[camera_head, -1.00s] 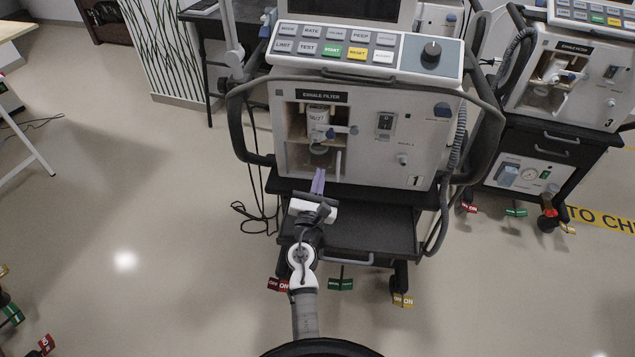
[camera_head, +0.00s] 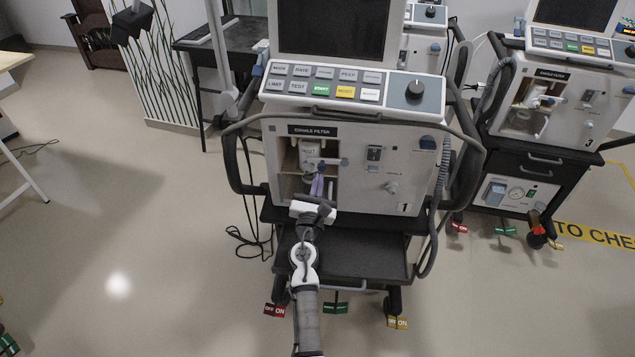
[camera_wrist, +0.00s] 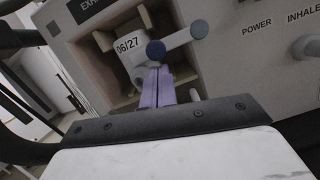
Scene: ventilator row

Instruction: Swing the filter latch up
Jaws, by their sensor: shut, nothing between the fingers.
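The exhale filter compartment is an open recess on the front of ventilator 1 (camera_head: 360,200). The white filter (camera_head: 309,150) sits in it, and its 06/27 label shows on the filter in the wrist view (camera_wrist: 129,44).
A power switch (camera_head: 375,153) and a port (camera_head: 391,187) are right of the recess. A black handle rail and a hose flank the ventilator. The recess walls (camera_wrist: 103,40) are close around my fingers. Ventilator 3 (camera_head: 548,105) stands at the right.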

